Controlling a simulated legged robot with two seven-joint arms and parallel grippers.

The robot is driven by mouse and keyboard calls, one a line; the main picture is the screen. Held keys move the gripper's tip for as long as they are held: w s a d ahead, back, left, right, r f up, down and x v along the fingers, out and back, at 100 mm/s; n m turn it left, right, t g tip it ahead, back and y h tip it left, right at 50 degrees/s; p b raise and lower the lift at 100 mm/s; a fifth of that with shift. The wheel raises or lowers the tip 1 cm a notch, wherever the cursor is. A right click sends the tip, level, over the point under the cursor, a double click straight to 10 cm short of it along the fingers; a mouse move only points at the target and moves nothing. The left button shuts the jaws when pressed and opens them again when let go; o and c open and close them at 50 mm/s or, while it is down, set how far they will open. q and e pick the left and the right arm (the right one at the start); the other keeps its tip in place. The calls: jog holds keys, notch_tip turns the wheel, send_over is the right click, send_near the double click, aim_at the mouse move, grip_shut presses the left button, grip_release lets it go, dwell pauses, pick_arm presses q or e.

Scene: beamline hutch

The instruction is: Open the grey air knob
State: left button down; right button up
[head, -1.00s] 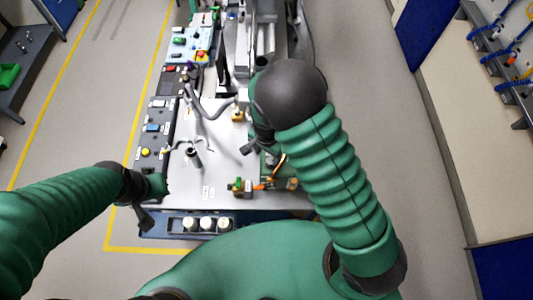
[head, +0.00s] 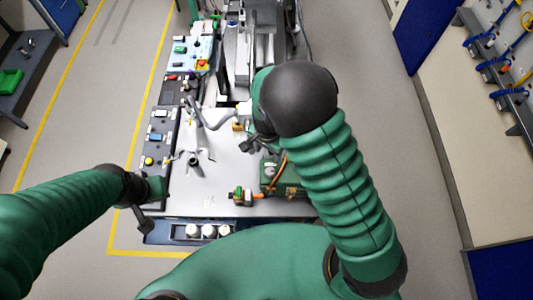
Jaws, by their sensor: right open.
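I cannot single out the grey air knob for certain. A small grey upright fitting (head: 193,160) with thin arms stands on the pale bench top, and a grey hose (head: 200,112) curves behind it. My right gripper (head: 254,145) is open over the bench, right of the fitting and above a green device (head: 281,177). It appears empty; my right arm hides part of the bench beneath and behind it. My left gripper (head: 144,220) hangs at the bench's front left corner, away from the fitting; its jaws are too small to read.
A dark strip with coloured buttons (head: 157,138) runs along the bench's left edge. A small green and orange part (head: 241,195) sits near the front. White-topped containers (head: 209,231) stand in the front rack.

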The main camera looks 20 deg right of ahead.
pick_arm(q)
jog(key=f+b, duration=0.1)
jog(key=d+f+b, duration=0.1)
jog(key=f+b, duration=0.2)
jog(key=shift+d+f+b, duration=0.25)
jog(key=shift+b, duration=0.1)
pick_arm(e)
notch_tip(320, 180, up, 24)
jog(key=d, duration=0.1)
jog(key=shift+s+f, duration=0.25)
jog(key=shift+s, duration=0.1)
jog(key=shift+d+f, duration=0.1)
